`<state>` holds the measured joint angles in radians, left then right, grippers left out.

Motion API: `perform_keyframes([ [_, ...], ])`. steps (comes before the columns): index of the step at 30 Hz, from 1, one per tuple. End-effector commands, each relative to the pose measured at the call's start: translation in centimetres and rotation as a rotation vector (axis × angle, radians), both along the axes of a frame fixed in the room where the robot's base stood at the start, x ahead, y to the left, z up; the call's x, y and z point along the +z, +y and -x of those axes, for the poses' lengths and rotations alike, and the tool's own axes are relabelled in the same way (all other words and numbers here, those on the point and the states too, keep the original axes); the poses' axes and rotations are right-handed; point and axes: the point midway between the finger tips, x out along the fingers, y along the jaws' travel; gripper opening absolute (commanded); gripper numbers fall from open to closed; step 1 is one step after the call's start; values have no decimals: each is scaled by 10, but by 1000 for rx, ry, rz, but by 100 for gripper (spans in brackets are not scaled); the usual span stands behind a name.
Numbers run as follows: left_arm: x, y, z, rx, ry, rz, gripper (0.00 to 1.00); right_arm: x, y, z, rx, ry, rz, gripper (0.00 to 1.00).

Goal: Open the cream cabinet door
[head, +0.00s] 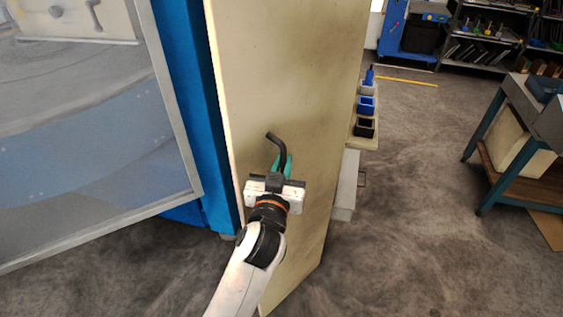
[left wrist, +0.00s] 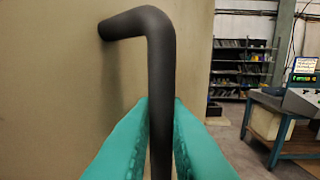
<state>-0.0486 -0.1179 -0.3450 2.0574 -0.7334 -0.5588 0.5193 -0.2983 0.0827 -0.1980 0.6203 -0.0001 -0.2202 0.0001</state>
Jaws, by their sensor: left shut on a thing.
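The cream cabinet door (head: 290,75) stands upright as a tall panel in the middle of the head view, with a narrow lighter edge along its left side. Its face also fills the left of the left wrist view (left wrist: 50,80). A black bent bar handle (head: 277,142) sticks out from the door; in the left wrist view the handle (left wrist: 160,60) bends down between the fingers. My left gripper (head: 282,165), with teal fingers, is shut on the handle's lower stretch. I cannot tell how far the door is open. My right gripper is not in view.
A blue frame (head: 190,100) and a large grey-framed panel (head: 90,130) stand close at the left. Small blue and black bins (head: 366,105) sit on a ledge beyond the door's right edge. A workbench (head: 520,140) is at the right. Open floor (head: 420,200) lies between.

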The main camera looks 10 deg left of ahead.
Motion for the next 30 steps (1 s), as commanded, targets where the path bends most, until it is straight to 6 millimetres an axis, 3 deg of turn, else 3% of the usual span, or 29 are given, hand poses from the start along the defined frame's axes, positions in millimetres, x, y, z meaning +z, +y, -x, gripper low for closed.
perform_keyframes([
  [4,2,-2,0,-6,-4,-2,0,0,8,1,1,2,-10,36],
  [16,2,-2,0,-7,-6,-1,0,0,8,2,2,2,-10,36],
  [17,2,-2,0,-7,-7,-1,16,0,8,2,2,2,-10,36],
  [20,2,-2,0,-6,-6,-1,32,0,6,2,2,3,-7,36],
  [30,1,-1,-1,-6,-3,0,32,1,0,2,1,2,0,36],
])
